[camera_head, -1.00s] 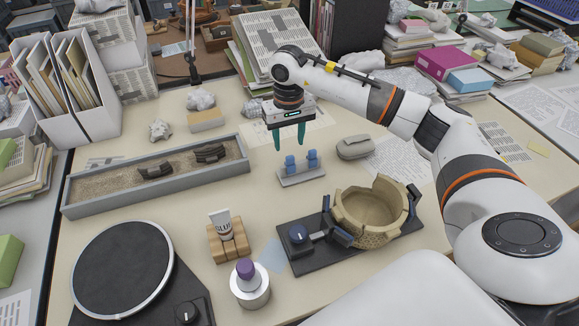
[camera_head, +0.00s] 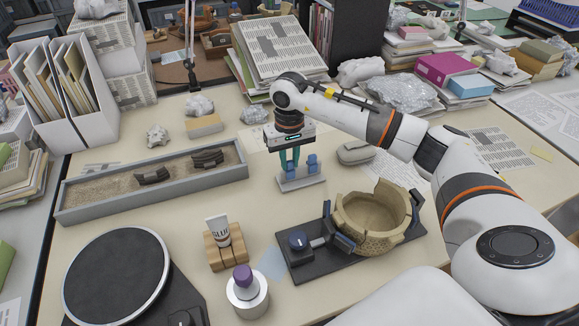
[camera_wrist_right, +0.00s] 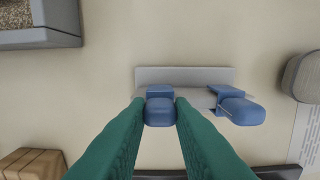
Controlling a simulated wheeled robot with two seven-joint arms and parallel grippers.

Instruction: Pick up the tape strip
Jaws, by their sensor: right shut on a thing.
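Two blue tape strips stand on a small light grey holder (camera_head: 302,183), which also shows in the wrist view (camera_wrist_right: 205,76). My right gripper (camera_head: 290,160) points down at the holder, its green fingers shut on the left tape strip (camera_wrist_right: 160,111). In the wrist view the fingers (camera_wrist_right: 160,105) lie along both sides of that strip, which still appears at the holder. The other tape strip (camera_wrist_right: 242,110) is to the right, clear of the fingers; it also shows in the head view (camera_head: 312,164). My left gripper is not in view.
A tan pot (camera_head: 375,222) sits in a clamp stand in front of the holder. A grey stone-like case (camera_head: 355,152) lies to its right. A sand tray (camera_head: 115,200) with dark sherds is at left. A glue tube (camera_head: 218,231) and a purple-capped bottle (camera_head: 243,276) stand nearer.

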